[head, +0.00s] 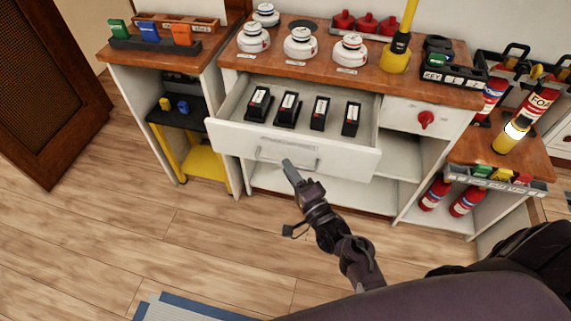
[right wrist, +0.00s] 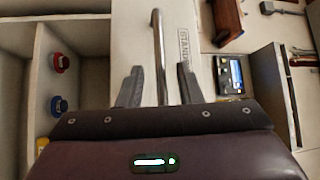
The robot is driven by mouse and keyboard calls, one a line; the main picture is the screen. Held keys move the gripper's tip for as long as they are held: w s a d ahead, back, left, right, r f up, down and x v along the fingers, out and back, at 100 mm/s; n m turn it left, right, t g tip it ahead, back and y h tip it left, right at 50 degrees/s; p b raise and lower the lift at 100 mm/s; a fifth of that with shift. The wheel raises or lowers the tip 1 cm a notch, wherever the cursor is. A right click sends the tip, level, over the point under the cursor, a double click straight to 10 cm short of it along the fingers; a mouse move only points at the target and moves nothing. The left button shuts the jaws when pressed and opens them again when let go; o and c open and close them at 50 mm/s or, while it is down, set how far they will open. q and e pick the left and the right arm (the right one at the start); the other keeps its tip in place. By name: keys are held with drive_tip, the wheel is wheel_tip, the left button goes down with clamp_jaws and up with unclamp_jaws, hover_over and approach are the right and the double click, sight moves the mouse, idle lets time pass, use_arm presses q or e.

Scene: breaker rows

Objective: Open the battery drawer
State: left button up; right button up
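The white drawer (head: 225,135) stands pulled out below the countertop, with several black batteries with pale labels (head: 288,108) standing inside it. Its metal bar handle (head: 265,157) is on the front panel. It also shows in the right wrist view as an upright bar (right wrist: 157,45). My right gripper (head: 288,165) is at the handle. In the right wrist view the fingers (right wrist: 158,88) are open, one on each side of the bar, with gaps showing. My left gripper is not in view.
Smoke detectors (head: 300,42) stand on the wooden countertop (head: 270,67). A red knob (head: 426,119) is right of the drawer. Fire extinguishers (head: 466,201) stand on a lower shelf at right. A brown door (head: 45,90) is at left. The wooden floor (head: 190,240) in front is mostly clear.

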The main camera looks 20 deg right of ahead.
drive_tip(key=v, duration=0.5)
idle(0.4)
drive_tip(key=s+a+f+n+g+p, duration=0.15)
drive_tip(key=s+f+n+g, duration=0.3)
drive_tip(key=f, duration=0.75)
drive_tip(key=s+a+f+n+g, duration=0.25)
drive_tip(key=s+f+g, duration=0.2)
drive_tip(key=f, duration=0.75)
drive_tip(key=s+d+f+n+g+h, duration=0.1)
drive_tip(key=s+d+f+n+g, duration=0.1)
drive_tip(key=s+f, duration=0.3)
drive_tip(key=s+d+f+n+g+h+p, duration=0.1)
drive_tip(key=s+d+f+n+g, duration=0.2)
drive_tip(key=s, duration=0.9)
drive_tip(key=s+d+f+n+g+h+p, duration=0.1)
drive_tip(key=s+d+f+n+g, duration=0.2)
drive_tip(key=s+f, duration=0.4)
drive_tip(key=shift+s+d+f+n+g+h, duration=0.25)
drive_tip(key=shift+s+f+n+g+h, duration=0.15)
drive_tip(key=shift+s+n+g, duration=0.3)
